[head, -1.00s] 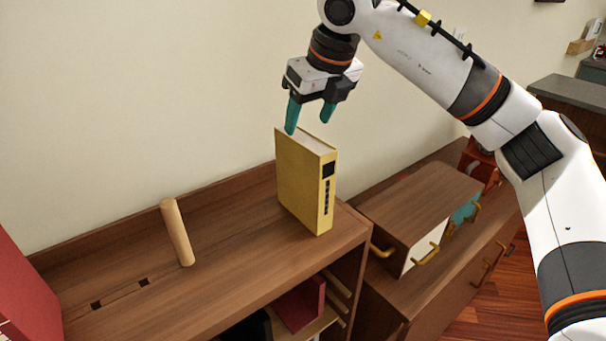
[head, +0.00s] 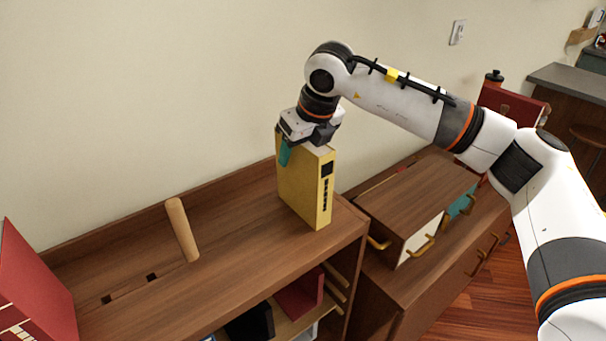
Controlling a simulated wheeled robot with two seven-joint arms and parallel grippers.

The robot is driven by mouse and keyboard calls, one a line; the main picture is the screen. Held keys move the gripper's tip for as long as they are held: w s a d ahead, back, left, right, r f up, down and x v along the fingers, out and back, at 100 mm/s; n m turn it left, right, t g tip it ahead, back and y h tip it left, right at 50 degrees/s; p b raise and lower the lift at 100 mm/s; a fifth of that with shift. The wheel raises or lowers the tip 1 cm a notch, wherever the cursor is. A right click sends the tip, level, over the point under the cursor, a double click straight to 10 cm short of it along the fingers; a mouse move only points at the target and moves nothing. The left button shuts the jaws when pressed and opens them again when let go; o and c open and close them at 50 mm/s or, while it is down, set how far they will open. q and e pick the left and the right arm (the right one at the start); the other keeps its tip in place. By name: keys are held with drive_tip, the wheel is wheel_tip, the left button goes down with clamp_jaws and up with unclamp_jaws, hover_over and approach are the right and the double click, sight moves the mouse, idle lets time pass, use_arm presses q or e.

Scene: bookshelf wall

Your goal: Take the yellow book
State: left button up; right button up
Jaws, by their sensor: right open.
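The yellow book (head: 304,188) stands upright on the top board of the brown bookshelf (head: 232,262), near its right end. Its spine with dark lettering faces forward and to the right. My right gripper (head: 299,155) is lowered over the book's top edge, pointing down. One teal finger shows on the left side of the book near the top; the other finger is hidden. The gripper is open, and I cannot tell whether a finger touches the book. My left gripper is not in view.
A wooden peg (head: 182,229) stands tilted on the shelf to the left. A red book (head: 36,285) is at the far left. A lower brown cabinet with a small drawer box (head: 416,205) stands to the right. The shelf between peg and yellow book is clear.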

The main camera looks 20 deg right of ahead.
drive_tip(key=shift+f+b, duration=0.25)
drive_tip(key=shift+b, duration=0.2)
idle(0.3)
clamp_jaws()
idle(0.4)
drive_tip(key=shift+r, duration=0.1)
